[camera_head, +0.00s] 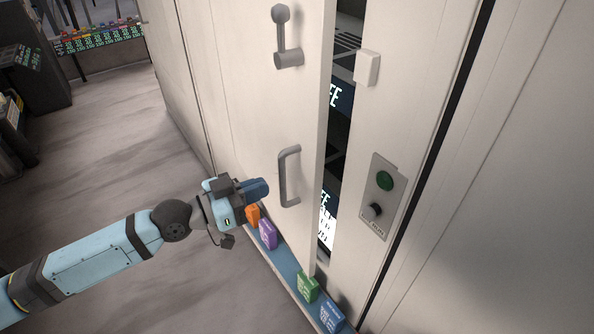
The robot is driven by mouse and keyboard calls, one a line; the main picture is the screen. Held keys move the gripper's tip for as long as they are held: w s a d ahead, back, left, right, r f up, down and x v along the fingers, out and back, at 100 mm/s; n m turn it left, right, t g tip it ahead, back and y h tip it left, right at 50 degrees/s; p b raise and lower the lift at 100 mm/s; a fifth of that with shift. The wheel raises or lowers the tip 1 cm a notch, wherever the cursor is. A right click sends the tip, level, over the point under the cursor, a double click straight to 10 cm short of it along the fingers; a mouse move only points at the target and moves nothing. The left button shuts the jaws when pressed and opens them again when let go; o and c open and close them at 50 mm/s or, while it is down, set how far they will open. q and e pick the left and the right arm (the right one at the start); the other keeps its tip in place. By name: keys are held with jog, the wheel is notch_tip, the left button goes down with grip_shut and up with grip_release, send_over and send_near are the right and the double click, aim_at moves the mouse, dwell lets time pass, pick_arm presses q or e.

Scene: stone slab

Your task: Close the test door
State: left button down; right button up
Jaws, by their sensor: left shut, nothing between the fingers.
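The test door (247,110) is a tall off-white panel in the middle of the head view. It stands partly open, with a dark gap along its right edge. It carries a grey U-shaped handle (288,176) and a grey lever latch (284,38) above. My left gripper (262,188) is shut and empty, just left of the handle, near the door's face. I cannot tell whether it touches the door. My right gripper is not in view.
The frame right of the gap holds a panel with a green button (385,181) and a black knob (374,211), and a white block (367,68). A blue ledge (284,265) below bears several coloured boxes, including a purple one (268,234). Open floor (110,170) lies left.

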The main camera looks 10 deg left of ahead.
aim_at(306, 171)
pick_arm(q)
jog(key=p+x, duration=0.1)
jog(key=x, duration=0.6)
jog(key=shift+d+r, duration=0.1)
jog(key=shift+w+d, duration=0.5)
jog(key=shift+d, duration=0.05)
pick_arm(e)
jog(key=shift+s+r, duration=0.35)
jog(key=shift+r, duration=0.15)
pick_arm(q)
jog(key=shift+p, duration=0.3)
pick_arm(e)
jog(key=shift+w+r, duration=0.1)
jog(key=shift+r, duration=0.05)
